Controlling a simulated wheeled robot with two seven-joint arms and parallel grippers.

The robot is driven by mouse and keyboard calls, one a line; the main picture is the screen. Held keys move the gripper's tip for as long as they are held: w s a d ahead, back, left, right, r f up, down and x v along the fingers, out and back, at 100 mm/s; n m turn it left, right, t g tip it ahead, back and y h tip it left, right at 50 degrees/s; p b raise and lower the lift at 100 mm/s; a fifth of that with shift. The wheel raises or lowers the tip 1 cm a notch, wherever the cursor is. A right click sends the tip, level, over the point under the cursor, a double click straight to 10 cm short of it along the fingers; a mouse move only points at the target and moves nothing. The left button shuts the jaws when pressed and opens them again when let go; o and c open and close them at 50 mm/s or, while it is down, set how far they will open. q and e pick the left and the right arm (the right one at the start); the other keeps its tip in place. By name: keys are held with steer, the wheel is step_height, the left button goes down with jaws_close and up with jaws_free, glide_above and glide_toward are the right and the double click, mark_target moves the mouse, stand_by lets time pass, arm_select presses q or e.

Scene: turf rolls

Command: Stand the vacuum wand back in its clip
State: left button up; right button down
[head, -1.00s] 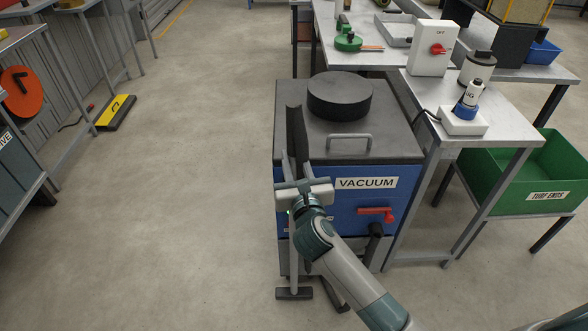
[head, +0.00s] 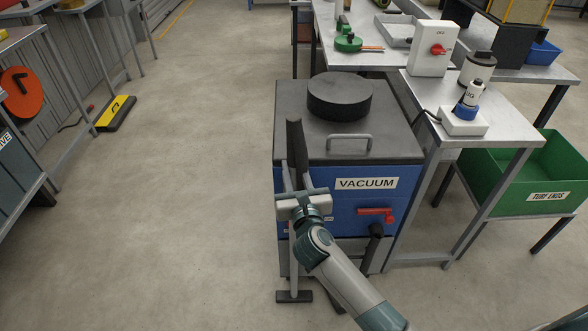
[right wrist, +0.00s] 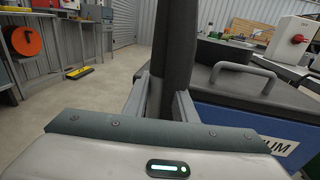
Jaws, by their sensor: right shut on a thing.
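The vacuum wand has a dark upper part (head: 294,145), a grey tube (head: 293,262) and a dark floor head (head: 293,296). It stands nearly upright at the front left of the blue VACUUM cabinet (head: 350,205). My right gripper (head: 298,186) is shut on the wand below its dark top. In the right wrist view, the wand (right wrist: 178,40) rises between my two fingers (right wrist: 160,104). The clip cannot be made out; my gripper and the wand cover part of the cabinet front. My left gripper is not in view.
A round black lid (head: 339,95) and a grey handle (head: 349,143) are on the cabinet top. A red lever (head: 376,213) juts from its front. A metal bench (head: 510,140) and a green bin (head: 545,165) stand to the right.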

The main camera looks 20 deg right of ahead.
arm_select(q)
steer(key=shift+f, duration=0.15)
arm_select(e)
steer(key=c, duration=1.5)
jaws_free()
steer(key=shift+f, duration=0.1)
steer(key=shift+o, duration=0.2)
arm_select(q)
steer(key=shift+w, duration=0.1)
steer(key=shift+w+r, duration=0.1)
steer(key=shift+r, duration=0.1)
arm_select(e)
steer(key=shift+s+a, duration=0.1)
steer(key=shift+s, duration=0.55)
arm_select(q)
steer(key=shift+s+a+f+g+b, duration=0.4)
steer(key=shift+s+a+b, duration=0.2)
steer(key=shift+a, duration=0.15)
arm_select(e)
steer(key=s+a, duration=0.1)
steer(key=s, duration=0.9)
steer(key=shift+s+a+r, duration=0.15)
steer(key=shift+s+r, duration=0.1)
steer(key=shift+s, duration=0.1)
